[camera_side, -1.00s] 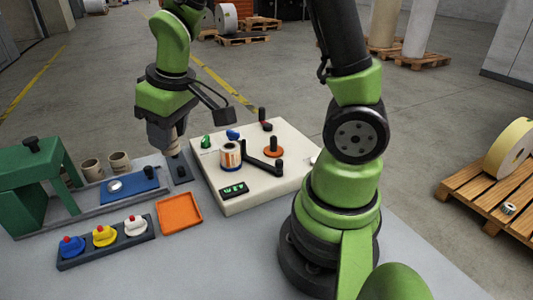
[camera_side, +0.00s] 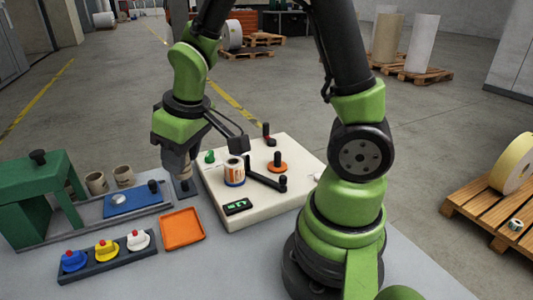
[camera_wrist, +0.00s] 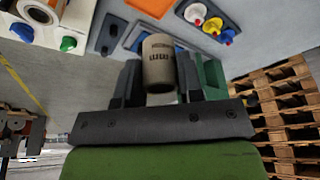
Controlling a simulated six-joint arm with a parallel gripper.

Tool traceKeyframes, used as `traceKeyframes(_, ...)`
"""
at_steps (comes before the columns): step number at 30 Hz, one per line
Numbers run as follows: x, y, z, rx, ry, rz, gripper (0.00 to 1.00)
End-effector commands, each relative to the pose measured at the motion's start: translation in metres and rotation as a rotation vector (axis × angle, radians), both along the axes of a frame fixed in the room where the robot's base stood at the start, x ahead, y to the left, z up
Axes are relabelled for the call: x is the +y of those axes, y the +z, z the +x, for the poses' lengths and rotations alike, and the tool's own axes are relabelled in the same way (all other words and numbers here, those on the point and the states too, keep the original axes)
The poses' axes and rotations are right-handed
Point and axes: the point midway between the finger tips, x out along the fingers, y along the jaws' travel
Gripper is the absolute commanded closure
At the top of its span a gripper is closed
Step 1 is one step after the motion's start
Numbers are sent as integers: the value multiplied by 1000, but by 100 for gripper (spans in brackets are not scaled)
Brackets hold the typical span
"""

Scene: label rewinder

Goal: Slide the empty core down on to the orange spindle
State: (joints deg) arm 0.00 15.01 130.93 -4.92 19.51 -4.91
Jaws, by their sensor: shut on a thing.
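The empty core is a tan tube with dark print, seen in the wrist view (camera_wrist: 158,62) between the two fingers of my gripper (camera_wrist: 158,88). My gripper is shut on it. In the side view, my gripper (camera_side: 182,170) is left of the white machine, above or near a small dark plate; the core is mostly hidden there. The orange spindle (camera_side: 277,163) is a dark post on an orange disc on the machine's top, well to the right of my gripper and apart from the core. It does not show in the wrist view.
On the white machine (camera_side: 222,216) stand a printed roll (camera_side: 234,173), a black arm (camera_side: 265,181), and green and blue knobs. Two spare cores (camera_side: 97,183) stand by the green press (camera_side: 42,200). An orange tray (camera_side: 182,229) and a rack of coloured caps (camera_side: 106,258) lie in front.

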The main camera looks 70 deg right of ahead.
Motion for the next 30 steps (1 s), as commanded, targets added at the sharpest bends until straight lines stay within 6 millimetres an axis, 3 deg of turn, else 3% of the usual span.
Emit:
traceKeyframes(6, -5, 0, 0, 0, -38, 0, 77)
traceKeyframes(11, -28, 0, 0, 0, -220, -1, 77)
traceKeyframes(17, -82, -1, -8, 0, -652, -3, 77)
traceKeyframes(20, -117, 0, -19, -1, -948, -4, 77)
traceKeyframes(24, -174, 2, -47, -1, -1439, -4, 77)
traceKeyframes(30, -222, 6, -85, -1, -1917, -3, 77)
